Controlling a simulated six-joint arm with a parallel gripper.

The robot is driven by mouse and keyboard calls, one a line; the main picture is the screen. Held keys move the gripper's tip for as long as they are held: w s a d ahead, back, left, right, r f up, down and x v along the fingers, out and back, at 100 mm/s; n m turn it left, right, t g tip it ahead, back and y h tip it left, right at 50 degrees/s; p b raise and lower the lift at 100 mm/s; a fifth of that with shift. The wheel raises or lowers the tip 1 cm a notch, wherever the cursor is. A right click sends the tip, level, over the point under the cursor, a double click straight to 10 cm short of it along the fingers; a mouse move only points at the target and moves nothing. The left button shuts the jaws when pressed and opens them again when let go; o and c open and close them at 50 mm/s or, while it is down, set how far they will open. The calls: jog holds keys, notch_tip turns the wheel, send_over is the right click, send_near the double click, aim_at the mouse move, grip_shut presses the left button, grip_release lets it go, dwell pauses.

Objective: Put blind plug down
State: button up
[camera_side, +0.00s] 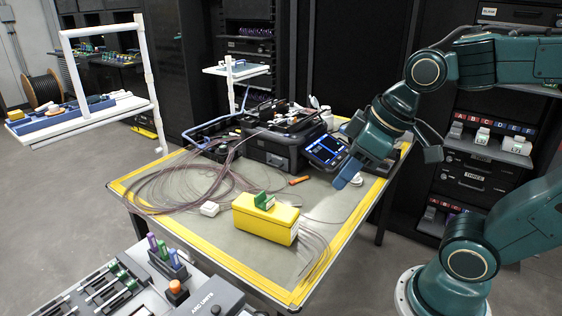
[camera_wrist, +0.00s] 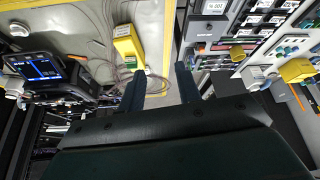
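My gripper (camera_wrist: 160,85) shows in the wrist view with its two dark fingers apart and nothing visible between them. In the side view my gripper (camera_side: 347,176) hangs above the right part of the work table, to the right of the yellow box. I cannot pick out a blind plug for certain. The box also shows in the wrist view (camera_wrist: 126,42), beyond the fingers.
The table (camera_side: 165,172) has a yellow border. A splicer with a lit screen (camera_side: 326,151) stands at the back. Equipment racks stand behind and to the right.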

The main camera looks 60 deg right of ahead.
jog(key=w+a+f+n+g+y, duration=0.1)
jog(key=w+a+f+n+y, duration=0.15)
jog(key=w, duration=0.25)
jog(key=w+a+f+n+y, duration=0.1)
jog(key=w+a+f+n, duration=0.1)
jog(key=w+f+n, duration=0.3)
jog(key=w+a+f+n+g+y, duration=0.1)
jog(key=w+a+f+y, duration=0.15)
jog(key=w, duration=0.35)
jog(key=n+t+y, duration=0.2)
jog(key=n+y, duration=0.1)
jog(key=y, duration=0.3)
send_near(176, 283)
jog(key=shift+r+v, duration=0.25)
jog(key=shift+v, duration=1.4)
jog(key=shift+w, duration=0.15)
jog(key=shift+m, duration=0.25)
jog(key=shift+x, duration=4.35)
jog(key=shift+f, duration=0.1)
jog(key=shift+x, duration=2.55)
jog(key=shift+f, duration=0.15)
